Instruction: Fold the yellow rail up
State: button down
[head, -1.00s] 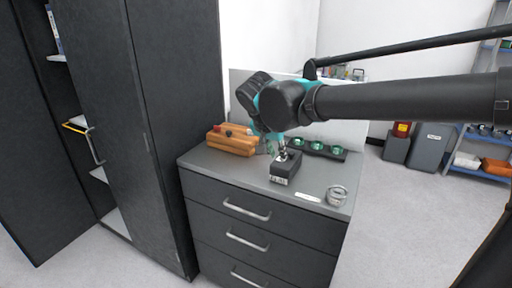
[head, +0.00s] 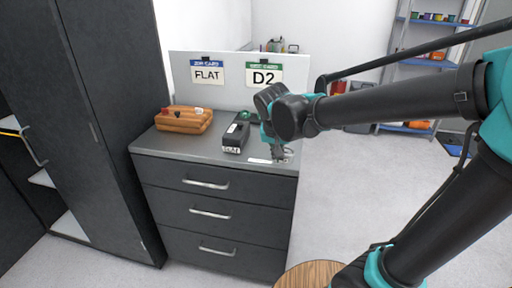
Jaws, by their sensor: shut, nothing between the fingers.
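A thin yellow bar (head: 9,132) shows at the left edge, at the opening of the tall dark cabinet. Only a short piece of it is in view, and I cannot tell whether it is the yellow rail. My gripper (head: 279,154) points down over the right end of the grey drawer unit's top, far to the right of the bar. It is shut and holds nothing. It partly covers a small ringed item there, and I cannot tell whether it touches it.
The tall dark cabinet (head: 110,110) stands left with a door open. On the drawer unit (head: 205,180) are an orange-brown case (head: 184,121) and a black device (head: 235,135). FLAT (head: 208,72) and D2 (head: 264,72) cards hang behind. A round wooden top (head: 305,277) is in front.

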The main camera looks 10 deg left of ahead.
jog(key=s+d+f, duration=0.5)
jog(key=d+f, duration=0.2)
jog(key=d, duration=0.4)
jog(key=s+d+f, duration=0.5)
jog(key=d+f, duration=0.1)
jog(key=d, duration=0.5)
jog(key=shift+s+f+n+y, duration=0.35)
jog(key=shift+n+y, duration=0.05)
